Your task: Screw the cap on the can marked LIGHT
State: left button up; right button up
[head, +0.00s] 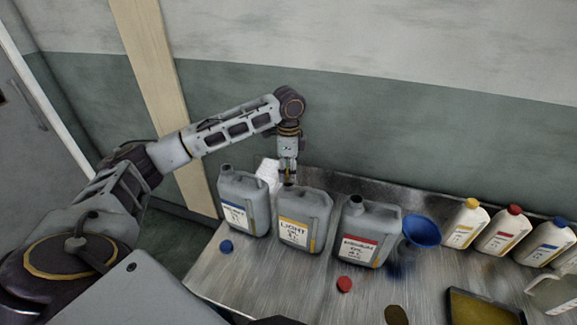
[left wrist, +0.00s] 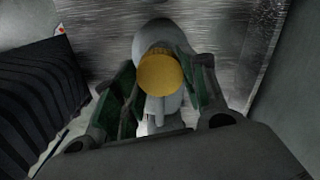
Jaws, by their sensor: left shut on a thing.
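The can marked LIGHT (head: 300,219) is grey with a yellow label and stands upright in the middle of a row of three cans on the metal table. My left gripper (head: 289,178) points down over the neck at its upper left. In the left wrist view, my left gripper (left wrist: 160,88) is shut on a round yellow cap (left wrist: 160,72), with a finger on each side. A grey surface, which looks like the can's top, lies behind the cap. The cap hides the neck, so I cannot tell how the cap is seated. My right gripper is not in view.
A blue-labelled can (head: 245,203) and a red-labelled can (head: 365,232) stand close on either side. A blue cap (head: 226,246) and a red cap (head: 344,284) lie in front. A blue funnel (head: 421,231), several white bottles (head: 503,230) and a tray (head: 485,307) are to the right.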

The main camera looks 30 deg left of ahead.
pick_arm(q)
jog(key=shift+f, duration=0.5)
jog(key=shift+f, duration=1.3)
dwell(2.1)
jog(key=o, duration=0.7)
jog(key=shift+o, duration=0.2)
jog(key=shift+r, duration=5.95)
